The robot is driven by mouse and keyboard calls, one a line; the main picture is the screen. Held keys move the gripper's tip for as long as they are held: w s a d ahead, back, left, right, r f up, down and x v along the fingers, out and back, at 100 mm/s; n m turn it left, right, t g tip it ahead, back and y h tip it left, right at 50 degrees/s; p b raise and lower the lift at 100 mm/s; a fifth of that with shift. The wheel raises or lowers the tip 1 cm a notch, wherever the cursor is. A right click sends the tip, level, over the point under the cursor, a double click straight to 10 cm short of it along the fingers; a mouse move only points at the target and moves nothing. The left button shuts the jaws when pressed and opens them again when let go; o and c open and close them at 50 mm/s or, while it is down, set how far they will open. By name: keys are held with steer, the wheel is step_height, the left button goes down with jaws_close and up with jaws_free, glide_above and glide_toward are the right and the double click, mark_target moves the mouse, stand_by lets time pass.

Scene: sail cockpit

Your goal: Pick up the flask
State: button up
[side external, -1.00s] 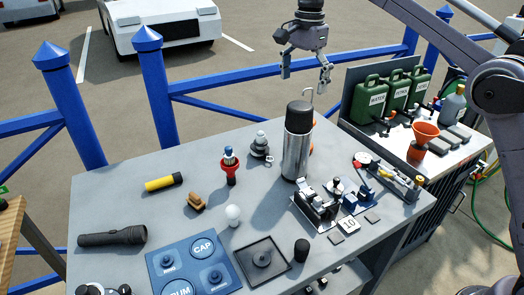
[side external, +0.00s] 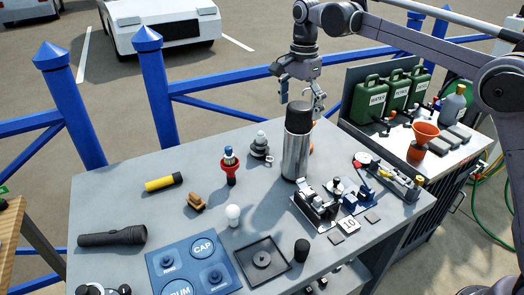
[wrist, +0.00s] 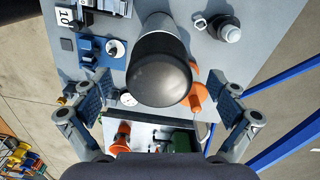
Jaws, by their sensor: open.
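The flask (side external: 296,150) is a tall steel cylinder with a black cap. It stands upright on the grey table in the side external view. In the wrist view its black cap (wrist: 159,72) shows from above, just ahead of and between the spread fingers. My gripper (side external: 299,99) is open and empty, pointing down, with its fingertips around the height of the cap and apparently behind it. The gripper also shows in the wrist view (wrist: 160,98), one finger on each side. I cannot tell whether a finger touches the flask.
An orange item (wrist: 198,95) lies behind the flask. Green canisters (side external: 370,99) and an orange funnel (side external: 425,134) are on the right-hand bench. A blue fence (side external: 200,103) runs behind.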

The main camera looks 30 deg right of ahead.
mark_target(297, 145)
steer(key=shift+d+f, duration=0.1)
steer(key=shift+f, duration=1.95)
steer(key=c, duration=2)
